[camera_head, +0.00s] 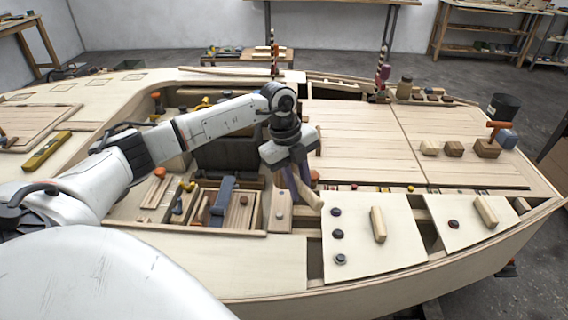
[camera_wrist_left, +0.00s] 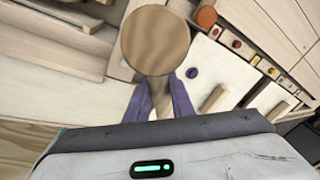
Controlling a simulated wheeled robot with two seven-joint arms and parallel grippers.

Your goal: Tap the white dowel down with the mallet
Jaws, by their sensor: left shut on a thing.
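My left gripper (camera_head: 296,184) reaches over the middle of the hull with its purple fingers pointing down. It is shut on the mallet (camera_wrist_left: 155,40), which also shows as a pale slanted wooden piece at the fingers in the head view (camera_head: 311,194). In the left wrist view the mallet's round brown face is large above the fingertips, and its narrower wooden part runs between them. I cannot pick out the white dowel for sure in either view; the mallet and gripper hide part of the deck below. My right gripper is not in view.
Pale panels (camera_head: 372,252) with dark knobs and wooden bars lie right of the gripper. An orange round thing (camera_wrist_left: 206,16) is near the mallet. An open tray with a blue tool (camera_head: 222,197) is to the left. The planked deck (camera_head: 350,140) behind is mostly clear.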

